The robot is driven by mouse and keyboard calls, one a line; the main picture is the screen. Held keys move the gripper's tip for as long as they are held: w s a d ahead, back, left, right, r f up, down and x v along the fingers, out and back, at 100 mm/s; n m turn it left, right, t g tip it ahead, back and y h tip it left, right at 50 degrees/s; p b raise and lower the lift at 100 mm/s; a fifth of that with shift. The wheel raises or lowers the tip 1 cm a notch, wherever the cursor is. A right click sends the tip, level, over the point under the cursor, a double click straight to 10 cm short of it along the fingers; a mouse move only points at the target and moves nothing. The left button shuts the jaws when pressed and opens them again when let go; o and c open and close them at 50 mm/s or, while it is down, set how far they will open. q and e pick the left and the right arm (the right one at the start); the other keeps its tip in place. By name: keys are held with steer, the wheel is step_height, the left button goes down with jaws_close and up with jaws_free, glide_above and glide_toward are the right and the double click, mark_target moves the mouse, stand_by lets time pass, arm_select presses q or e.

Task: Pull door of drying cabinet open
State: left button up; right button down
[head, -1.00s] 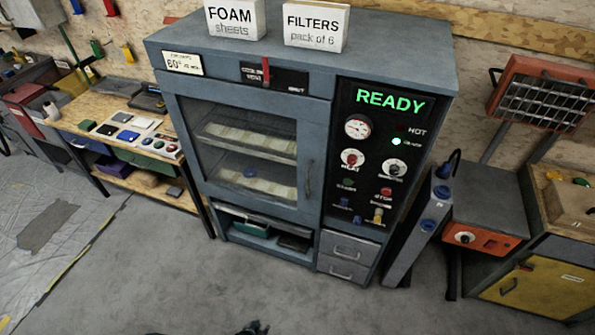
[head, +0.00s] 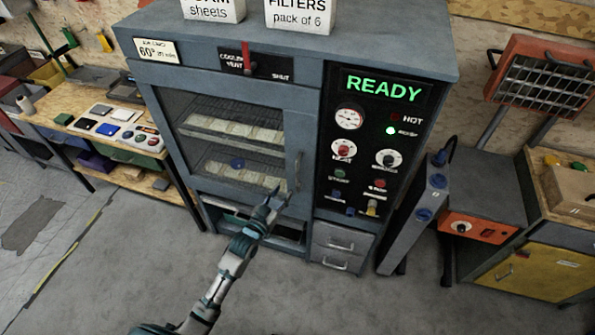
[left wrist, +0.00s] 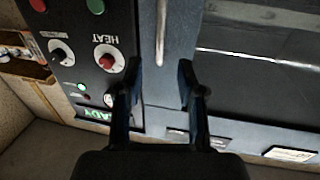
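The drying cabinet (head: 390,52) is grey-blue, and its glass-fronted door (head: 308,122) looks shut. The door's upright bar handle (head: 298,172) is near its right edge. In the left wrist view, which shows the cabinet upside down, the handle (left wrist: 161,36) appears as a pale bar. My left gripper (head: 277,198) is in front of the door's lower right, close to the handle's lower end. In the left wrist view the left gripper (left wrist: 158,78) is open and empty, with the handle in line with the gap between its fingers. My right gripper is not in view.
The control panel (head: 388,112) beside the door shows a green READY. Small drawers (head: 338,240) sit below it. A workbench (head: 88,118) stands at left. An orange lamp (head: 540,92) and a yellow cabinet (head: 530,275) stand at right. The floor in front is clear.

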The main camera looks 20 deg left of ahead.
arm_select(q)
steer(key=x, duration=1.1)
jaws_close()
